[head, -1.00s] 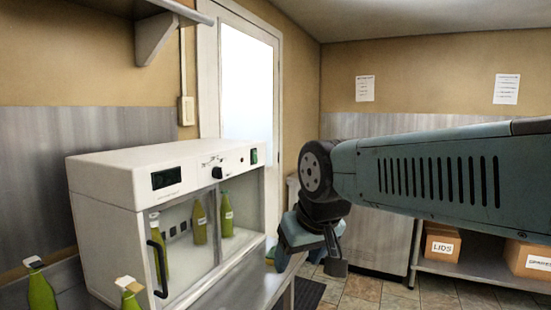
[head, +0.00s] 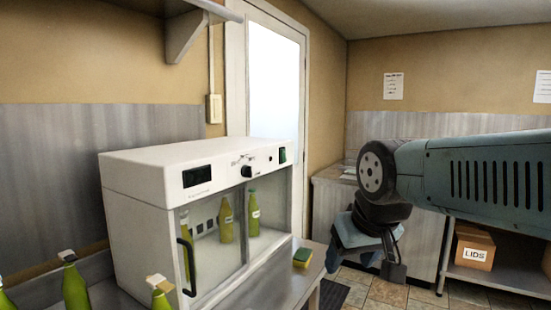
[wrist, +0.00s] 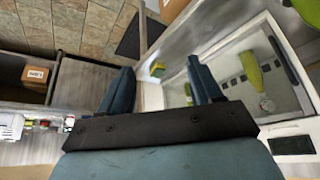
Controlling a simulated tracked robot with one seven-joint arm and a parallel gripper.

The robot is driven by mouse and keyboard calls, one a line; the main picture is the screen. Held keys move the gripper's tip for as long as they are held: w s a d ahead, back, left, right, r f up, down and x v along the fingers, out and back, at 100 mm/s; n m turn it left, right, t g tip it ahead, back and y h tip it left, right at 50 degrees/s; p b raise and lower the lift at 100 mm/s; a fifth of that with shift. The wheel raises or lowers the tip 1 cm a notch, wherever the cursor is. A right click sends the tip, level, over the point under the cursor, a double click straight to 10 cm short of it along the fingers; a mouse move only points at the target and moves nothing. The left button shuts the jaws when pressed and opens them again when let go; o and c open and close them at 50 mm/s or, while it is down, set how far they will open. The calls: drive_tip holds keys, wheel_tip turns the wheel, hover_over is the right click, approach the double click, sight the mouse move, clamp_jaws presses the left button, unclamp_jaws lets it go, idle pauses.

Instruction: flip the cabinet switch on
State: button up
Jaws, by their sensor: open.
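The white cabinet (head: 140,215) stands on the metal counter left of my gripper. Its front panel carries a dark display (head: 197,176), a black knob (head: 247,172) and, at the right end, a small dark switch with green on it (head: 282,155). I cannot tell the switch's position. My gripper (head: 366,266) hangs pointing down, right of the cabinet and apart from it. In the wrist view, my gripper (wrist: 162,86) has its two fingers spread with nothing between them. There the cabinet (wrist: 243,40) lies to the right, with its display (wrist: 292,145); the switch is not discernible.
Green bottles (head: 226,218) stand behind the cabinet's glass door, which has a dark handle (head: 187,268). More bottles (head: 75,285) stand at the front left. A yellow-green sponge (head: 302,257) lies on the counter's right end. A box marked LIDS (head: 474,248) sits on a low shelf.

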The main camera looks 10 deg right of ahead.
drive_tip(key=shift+w+r, duration=0.25)
drive_tip(key=shift+r, duration=0.05)
drive_tip(key=shift+c, duration=1.4)
drive_tip(key=w+r, duration=0.2)
drive_tip(key=w, duration=0.1)
drive_tip(key=w+r+m, duration=0.1)
drive_tip(key=w+r, duration=0.2)
drive_tip(key=w, duration=0.1)
drive_tip(key=w+d+r+m, duration=0.1)
drive_tip(key=w+r, duration=0.2)
drive_tip(key=w, duration=0.1)
drive_tip(key=shift+r+y, duration=0.1)
drive_tip(key=shift+y, duration=0.2)
clamp_jaws()
drive_tip(key=w+d+r+m, duration=0.1)
drive_tip(key=w+r+m, duration=0.1)
drive_tip(key=w, duration=0.8)
drive_tip(key=w+d+r+m+t, duration=0.1)
drive_tip(key=w+r, duration=0.3)
drive_tip(key=w, duration=0.7)
drive_tip(key=w+d+r+m, duration=0.2)
drive_tip(key=w+d+r, duration=0.1)
drive_tip(key=w, duration=0.7)
drive_tip(key=shift+w+r+m, duration=0.15)
drive_tip(key=shift+m, duration=0.15)
